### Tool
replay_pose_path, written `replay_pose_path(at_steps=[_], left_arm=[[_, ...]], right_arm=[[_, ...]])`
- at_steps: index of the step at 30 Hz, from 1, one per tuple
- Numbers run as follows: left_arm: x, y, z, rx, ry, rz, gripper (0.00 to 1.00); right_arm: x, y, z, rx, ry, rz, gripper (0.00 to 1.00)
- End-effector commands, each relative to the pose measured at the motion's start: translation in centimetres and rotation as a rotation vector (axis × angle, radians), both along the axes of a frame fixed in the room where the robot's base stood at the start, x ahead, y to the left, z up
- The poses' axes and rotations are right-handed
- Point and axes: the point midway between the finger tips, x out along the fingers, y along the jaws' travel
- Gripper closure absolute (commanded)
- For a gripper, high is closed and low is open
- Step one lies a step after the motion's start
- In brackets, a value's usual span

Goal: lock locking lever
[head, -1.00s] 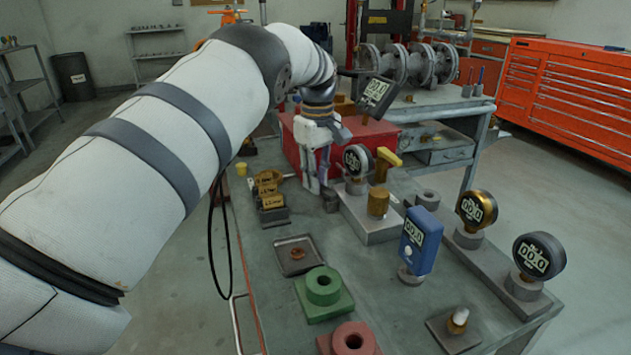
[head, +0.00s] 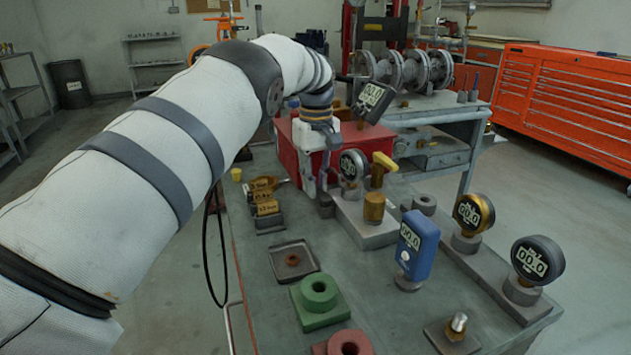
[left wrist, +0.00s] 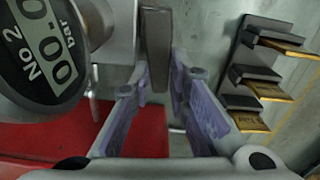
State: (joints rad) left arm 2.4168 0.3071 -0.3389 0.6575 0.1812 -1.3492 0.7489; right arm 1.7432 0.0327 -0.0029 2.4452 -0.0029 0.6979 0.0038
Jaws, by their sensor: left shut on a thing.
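A dark grey upright bar (left wrist: 157,45), probably the locking lever, stands between my left gripper's fingers in the left wrist view. In the head view, my left gripper (head: 322,190) points down beside the No 2 gauge (head: 352,165), at the left end of the grey valve block (head: 362,228). It is shut on the bar, whose dark lower end (head: 325,207) shows at the fingertips. The fingers hide much of the bar. A brass cylinder (head: 374,208) and a yellow handle (head: 384,161) stand to the right. My right gripper is out of view.
The No 2 gauge (left wrist: 45,50) is close to my left fingers. A holder with brass tags (head: 266,208) stands left of the gripper, and a red box (head: 290,150) behind. A blue gauge (head: 416,246) and green block (head: 319,292) are nearer. Bench space (head: 350,270) between them is clear.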

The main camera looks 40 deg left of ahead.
Motion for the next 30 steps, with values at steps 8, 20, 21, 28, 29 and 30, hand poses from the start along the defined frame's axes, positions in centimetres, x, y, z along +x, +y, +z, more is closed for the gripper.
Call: replay_pose_path(at_steps=[8,20,21,28,29,30], left_arm=[[0.2,0.0,0.2,0.000,-0.008,0.001,0.65],[-0.4,0.1,0.4,0.000,-0.005,0.112,0.65],[-0.8,0.2,0.6,0.001,-0.005,0.187,0.65],[-3.4,-0.2,0.8,0.001,-0.007,0.832,0.65],[-3.7,-0.4,0.7,0.003,-0.007,0.924,0.65],[-4.0,-0.7,0.6,0.005,-0.006,1.049,0.65]], right_arm=[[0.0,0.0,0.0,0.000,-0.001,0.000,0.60],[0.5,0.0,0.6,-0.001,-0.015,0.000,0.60],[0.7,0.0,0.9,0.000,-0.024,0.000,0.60],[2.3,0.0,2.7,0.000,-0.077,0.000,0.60],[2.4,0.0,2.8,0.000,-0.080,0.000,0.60],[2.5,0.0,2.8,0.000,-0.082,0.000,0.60]])
